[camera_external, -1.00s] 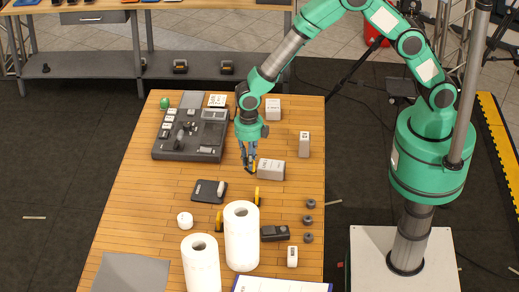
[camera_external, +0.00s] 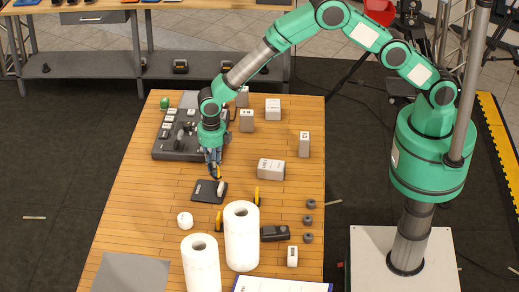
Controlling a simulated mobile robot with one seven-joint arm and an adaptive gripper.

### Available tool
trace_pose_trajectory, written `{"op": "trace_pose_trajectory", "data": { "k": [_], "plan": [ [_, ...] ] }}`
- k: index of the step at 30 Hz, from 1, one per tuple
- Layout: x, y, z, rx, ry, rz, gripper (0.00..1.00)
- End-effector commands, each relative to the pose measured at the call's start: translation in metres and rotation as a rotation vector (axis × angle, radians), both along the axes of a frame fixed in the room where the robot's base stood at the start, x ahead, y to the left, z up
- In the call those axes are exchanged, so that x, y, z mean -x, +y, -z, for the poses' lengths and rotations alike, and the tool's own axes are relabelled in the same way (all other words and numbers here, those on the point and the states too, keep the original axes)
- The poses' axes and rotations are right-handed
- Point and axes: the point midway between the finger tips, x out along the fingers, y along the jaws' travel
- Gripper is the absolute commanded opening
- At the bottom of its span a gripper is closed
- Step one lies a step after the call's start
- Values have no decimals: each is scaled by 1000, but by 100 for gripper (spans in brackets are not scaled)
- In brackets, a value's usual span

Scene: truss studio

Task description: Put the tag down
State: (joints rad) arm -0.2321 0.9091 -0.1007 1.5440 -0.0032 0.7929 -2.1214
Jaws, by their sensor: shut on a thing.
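My gripper (camera_external: 215,174) points down over the wooden table, just behind the dark pad. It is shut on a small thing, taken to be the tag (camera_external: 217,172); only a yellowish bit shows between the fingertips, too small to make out. The dark pad (camera_external: 205,194) lies flat on the table with a small white rounded object (camera_external: 221,188) on its right part. From this angle I cannot tell how high the tag is above the table.
A dark console (camera_external: 172,152) stands behind my gripper. A white box (camera_external: 271,169) is to the right, with several more behind. Two white paper rolls (camera_external: 242,237) stand in front, near yellow-edged discs (camera_external: 257,196). The wooden table (camera_external: 150,215) is clear at the left.

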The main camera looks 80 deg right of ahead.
Motion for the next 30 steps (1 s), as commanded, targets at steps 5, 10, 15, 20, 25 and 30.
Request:
{"op": "trace_pose_trajectory", "data": {
  "k": [5, 10, 15, 20, 25, 30],
  "plan": [
    [-18, 4, 2, 0, 0, 0, 0],
    [-24, 5, 2, 0, 0, 0, 0],
    [-24, 5, 2, 0, 0, 0, 0],
    [-24, 5, 3, 0, 0, 0, 0],
    [-24, 5, 11, 1, 1, 0, 0],
    [-23, 5, 27, 1, 2, 0, 0]
  ]
}}
